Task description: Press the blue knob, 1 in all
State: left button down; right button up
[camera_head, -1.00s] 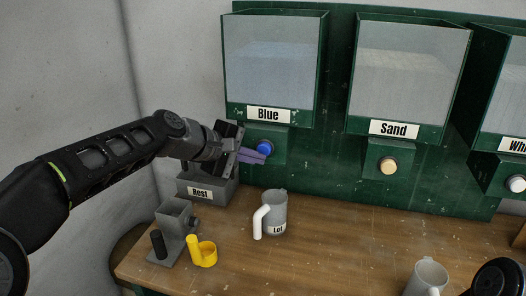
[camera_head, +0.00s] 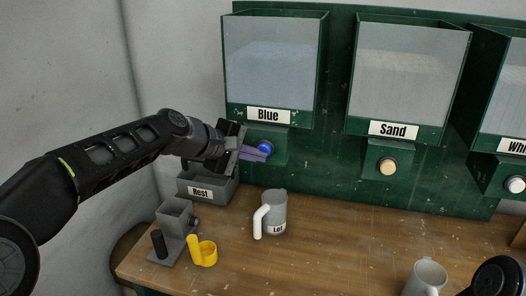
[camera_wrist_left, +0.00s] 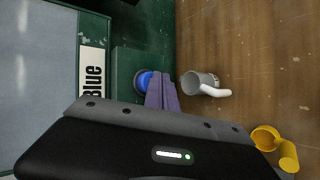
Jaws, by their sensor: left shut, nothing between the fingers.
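The blue knob (camera_head: 265,147) sits on the green panel below the bin labelled "Blue" (camera_head: 268,115). It also shows in the left wrist view (camera_wrist_left: 144,82), partly covered by my fingers. My left gripper (camera_head: 262,153) is shut and empty, its purple fingertips at the knob's lower left side. In the left wrist view the shut fingers (camera_wrist_left: 160,82) overlap the knob's edge; I cannot tell whether they touch it. My right gripper is not in view.
A grey mug labelled "Lot" (camera_head: 274,214) stands on the wooden table (camera_head: 330,255) below the knob. A grey box labelled "Rest" (camera_head: 203,190), a grey stand (camera_head: 173,222) and a yellow cup (camera_head: 204,254) are at left. Another mug (camera_head: 427,277) is at the front right.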

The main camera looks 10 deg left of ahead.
pick_arm(q)
jog(key=shift+w+p, duration=0.45)
jog(key=shift+w, duration=0.3)
dwell(0.5)
jog(key=shift+s, duration=0.15)
jog(key=shift+s+b, duration=0.85)
jog(key=shift+s, duration=0.35)
jog(key=s+b, duration=0.2)
jog(key=s, duration=0.3)
jog(key=shift+a, duration=0.2)
dwell(0.4)
